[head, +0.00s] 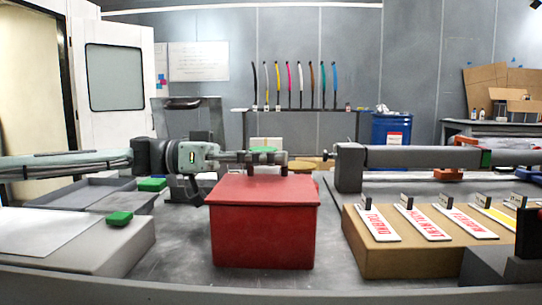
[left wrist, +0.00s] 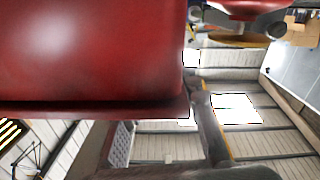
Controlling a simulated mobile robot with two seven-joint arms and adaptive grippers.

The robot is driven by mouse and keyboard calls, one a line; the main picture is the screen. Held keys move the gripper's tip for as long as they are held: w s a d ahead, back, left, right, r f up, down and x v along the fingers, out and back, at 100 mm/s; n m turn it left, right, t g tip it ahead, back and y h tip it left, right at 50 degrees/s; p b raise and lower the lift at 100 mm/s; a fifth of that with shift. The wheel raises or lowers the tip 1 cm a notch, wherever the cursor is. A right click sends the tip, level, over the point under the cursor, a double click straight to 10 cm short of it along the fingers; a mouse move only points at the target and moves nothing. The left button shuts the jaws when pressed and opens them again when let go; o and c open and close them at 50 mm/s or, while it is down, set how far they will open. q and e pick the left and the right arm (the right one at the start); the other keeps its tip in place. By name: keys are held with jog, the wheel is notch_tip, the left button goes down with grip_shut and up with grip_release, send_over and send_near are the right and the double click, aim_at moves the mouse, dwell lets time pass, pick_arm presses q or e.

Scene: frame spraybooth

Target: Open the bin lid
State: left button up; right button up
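The red bin (head: 262,235) stands upright in the middle of the bench. Its red lid (head: 265,188) lies down over the top, with no gap visible at the front. My left gripper (head: 284,159) reaches in from the left, its fingers pointing right, just above the lid's far edge in the head view. Whether it touches the lid, or how wide its fingers are, I cannot tell. In the left wrist view, the red bin (left wrist: 80,50) fills the upper left, close to the camera.
A wooden block (head: 385,249) with lettered plates stands right of the bin. Left are a grey tray (head: 75,192), a grey block (head: 95,252) and a green piece (head: 119,218). Bare bench shows left of the bin.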

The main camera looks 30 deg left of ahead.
pick_arm(q)
jog(key=shift+c, duration=0.4)
grip_shut()
